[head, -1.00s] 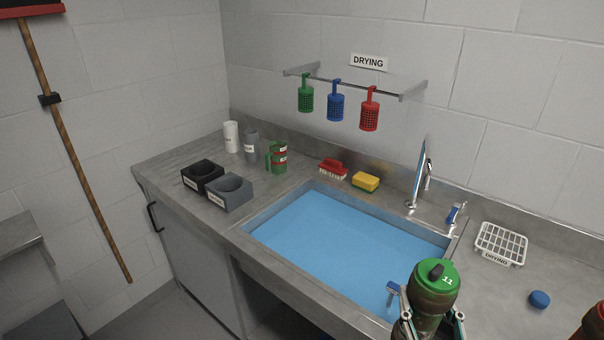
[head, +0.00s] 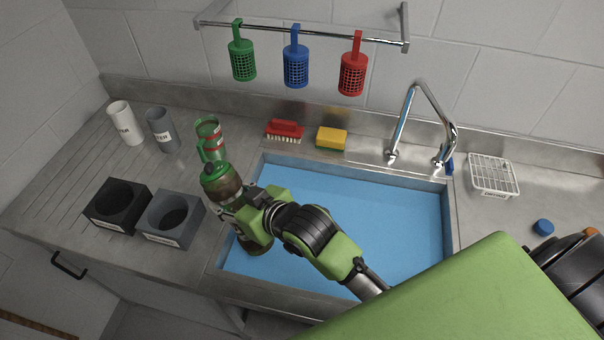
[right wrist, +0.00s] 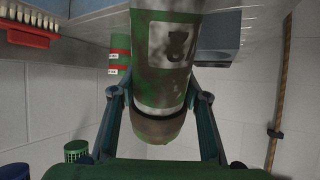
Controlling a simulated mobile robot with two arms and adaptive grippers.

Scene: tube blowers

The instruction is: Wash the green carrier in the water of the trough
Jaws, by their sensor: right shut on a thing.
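The green carrier (head: 222,187) has a green lid and a body smeared with brown dirt. My right gripper (head: 238,207) is shut around its body. The carrier is over the left end of the trough (head: 449,225), which holds blue water (head: 345,205). I cannot tell whether its lower end touches the water. In the right wrist view the muddy carrier (right wrist: 165,60) with a pale label sits between both fingers (right wrist: 158,100). My left gripper is not in view.
Black and grey holders (head: 118,205) stand left of the trough. A green vessel with red bands (head: 208,135), a red brush (head: 285,130) and a yellow sponge (head: 331,138) are behind. A tap (head: 428,105) rises at the back. A white drying rack (head: 493,175) is right.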

